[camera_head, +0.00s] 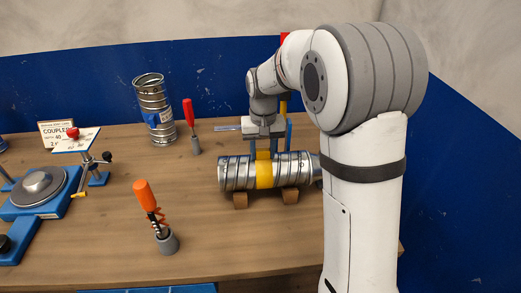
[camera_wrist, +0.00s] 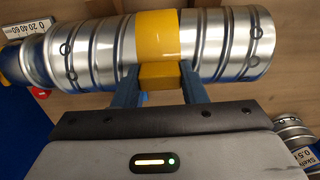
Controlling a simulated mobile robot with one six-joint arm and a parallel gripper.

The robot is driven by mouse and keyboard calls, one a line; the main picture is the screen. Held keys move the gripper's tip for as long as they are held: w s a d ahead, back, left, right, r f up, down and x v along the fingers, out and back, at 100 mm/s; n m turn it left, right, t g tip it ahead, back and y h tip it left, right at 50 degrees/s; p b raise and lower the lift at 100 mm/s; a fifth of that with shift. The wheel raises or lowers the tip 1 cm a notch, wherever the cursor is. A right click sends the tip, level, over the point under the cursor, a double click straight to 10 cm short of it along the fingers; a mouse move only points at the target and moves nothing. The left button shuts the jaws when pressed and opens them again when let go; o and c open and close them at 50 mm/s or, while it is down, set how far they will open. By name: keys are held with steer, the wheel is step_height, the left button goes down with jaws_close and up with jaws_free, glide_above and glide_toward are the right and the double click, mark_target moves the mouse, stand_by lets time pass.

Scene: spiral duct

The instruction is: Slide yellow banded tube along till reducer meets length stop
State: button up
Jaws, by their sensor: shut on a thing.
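The metal spiral tube (camera_head: 235,173) lies level on wooden blocks, with a yellow band (camera_head: 264,175) around its middle. In the wrist view the yellow band (camera_wrist: 157,35) carries a yellow block (camera_wrist: 160,76). My gripper (camera_head: 268,152) reaches down from above, and its blue fingers (camera_wrist: 160,88) are shut on that block. At the tube's right end in the head view a narrower part, seemingly the reducer (camera_head: 316,168), is partly hidden by my arm. In the wrist view it steps down at left (camera_wrist: 38,57) towards a blue part (camera_wrist: 10,62). I cannot tell whether they touch or whether the blue part is the stop.
A scale plate (camera_wrist: 24,27) shows by the tube's narrow end. An upright duct piece (camera_head: 153,108), a red-handled tool (camera_head: 191,121) and an orange-handled tool (camera_head: 152,212) stand left of the tube. A blue fixture (camera_head: 38,195) is at far left.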

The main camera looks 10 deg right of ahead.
steer(key=shift+d, duration=1.5)
steer(key=o, duration=1.3)
steer(key=shift+o, duration=0.2)
